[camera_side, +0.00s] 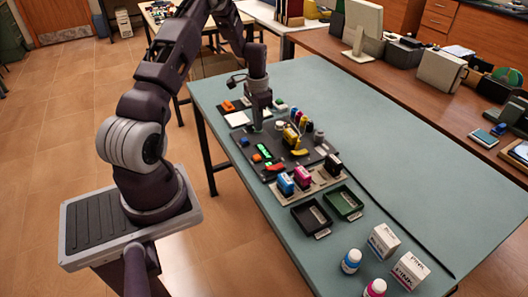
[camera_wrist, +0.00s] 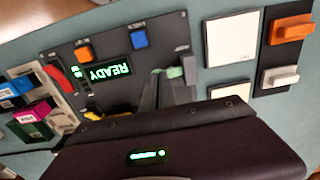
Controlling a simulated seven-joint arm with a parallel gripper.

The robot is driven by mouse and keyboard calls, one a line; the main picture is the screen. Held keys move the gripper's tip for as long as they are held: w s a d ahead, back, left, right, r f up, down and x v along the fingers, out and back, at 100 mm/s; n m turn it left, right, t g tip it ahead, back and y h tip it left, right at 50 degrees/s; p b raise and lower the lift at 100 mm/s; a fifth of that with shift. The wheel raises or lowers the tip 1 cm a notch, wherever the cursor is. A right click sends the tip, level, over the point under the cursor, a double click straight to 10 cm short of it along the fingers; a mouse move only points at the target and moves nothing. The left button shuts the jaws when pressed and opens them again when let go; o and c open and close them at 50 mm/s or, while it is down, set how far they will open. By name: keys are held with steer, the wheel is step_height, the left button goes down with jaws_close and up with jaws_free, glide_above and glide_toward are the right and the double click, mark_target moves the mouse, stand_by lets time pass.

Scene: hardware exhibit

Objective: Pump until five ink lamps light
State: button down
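A dark control panel (camera_side: 240,142) lies on the table; it also shows in the wrist view (camera_wrist: 110,45). Its green display (camera_wrist: 110,72) reads READY, upside down in the wrist view. Small green lights (camera_wrist: 78,72) glow beside the display; I cannot tell how many ink lamps are lit. An orange button (camera_wrist: 84,53), a blue button (camera_wrist: 139,38) and a red lever-like part (camera_wrist: 56,79) sit on the panel. My gripper (camera_side: 258,126) points down at the panel's far left part. In the wrist view its fingers are near a grey-green part (camera_wrist: 174,72); contact and finger opening are unclear.
Cyan and magenta ink cartridges (camera_side: 286,184) stand in a light rack beside the panel. Two small trays (camera_side: 344,203), bottles (camera_side: 351,261) and white boxes (camera_side: 383,241) are nearer the camera. White and orange switches (camera_wrist: 291,28) lie beside the panel. The table's right side is mostly clear.

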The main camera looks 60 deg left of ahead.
steer(key=shift+f, duration=0.3)
steer(key=shift+r, duration=1.7)
steer(key=shift+f, duration=0.35)
steer(key=shift+f, duration=1.4)
steer(key=shift+r, duration=1.75)
